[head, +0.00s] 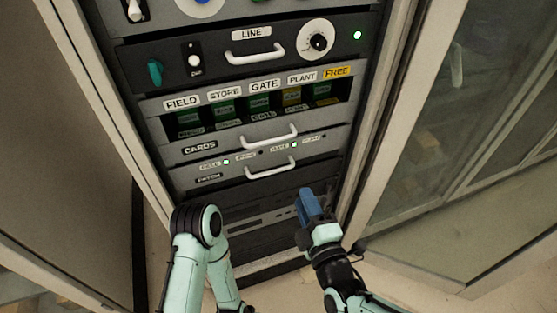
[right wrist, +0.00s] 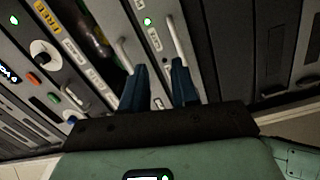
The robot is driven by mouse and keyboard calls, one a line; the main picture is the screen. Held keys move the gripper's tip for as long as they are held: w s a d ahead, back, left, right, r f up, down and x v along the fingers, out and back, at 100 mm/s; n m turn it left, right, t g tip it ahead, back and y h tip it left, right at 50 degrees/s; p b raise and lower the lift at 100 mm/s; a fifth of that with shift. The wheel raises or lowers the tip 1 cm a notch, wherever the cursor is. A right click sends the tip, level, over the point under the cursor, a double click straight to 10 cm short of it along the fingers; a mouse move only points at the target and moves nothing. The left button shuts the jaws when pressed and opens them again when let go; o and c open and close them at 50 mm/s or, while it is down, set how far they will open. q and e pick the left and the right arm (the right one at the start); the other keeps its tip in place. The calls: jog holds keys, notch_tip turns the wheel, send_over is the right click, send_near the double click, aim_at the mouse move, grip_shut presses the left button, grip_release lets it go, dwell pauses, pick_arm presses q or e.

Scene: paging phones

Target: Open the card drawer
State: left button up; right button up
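The card drawer (head: 215,147), labelled CARDS, is a grey front in the rack with a pale bar handle (head: 268,138). It looks flush with the panels around it. In the right wrist view its handle (right wrist: 124,56) stands near the tip of the left blue finger. My right gripper (head: 306,203) is below and right of the drawer in the head view. Its two blue fingers (right wrist: 158,84) are apart with nothing held between them. The right finger is near the lower drawer's handle (right wrist: 175,42); contact cannot be told. My left arm shows at lower left, but its gripper does not.
Above the card drawer is a row of card slots labelled FIELD to FREE, then the LINE panel (head: 200,62) with its own handle and dial. A similar handled drawer (head: 270,168) sits directly below. A glass-panelled door (head: 440,140) stands at right.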

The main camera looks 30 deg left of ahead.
aim_at(272, 141)
notch_tip(272, 141, up, 6)
jog(key=s+a+n+y+b, duration=0.1)
jog(key=s+a+n+y, duration=0.1)
jog(key=n+y, duration=0.1)
jog(key=shift+h, duration=0.3)
jog(key=b+x, duration=0.1)
jog(key=x, duration=1.2)
jog(key=shift+w, duration=0.15)
pick_arm(q)
jog(key=f, duration=0.2)
jog(key=s+f, duration=0.1)
jog(key=shift+s+a+f+g, duration=0.1)
jog(key=shift+a+f+g, duration=0.1)
jog(key=shift+f+g, duration=0.15)
pick_arm(e)
grip_shut()
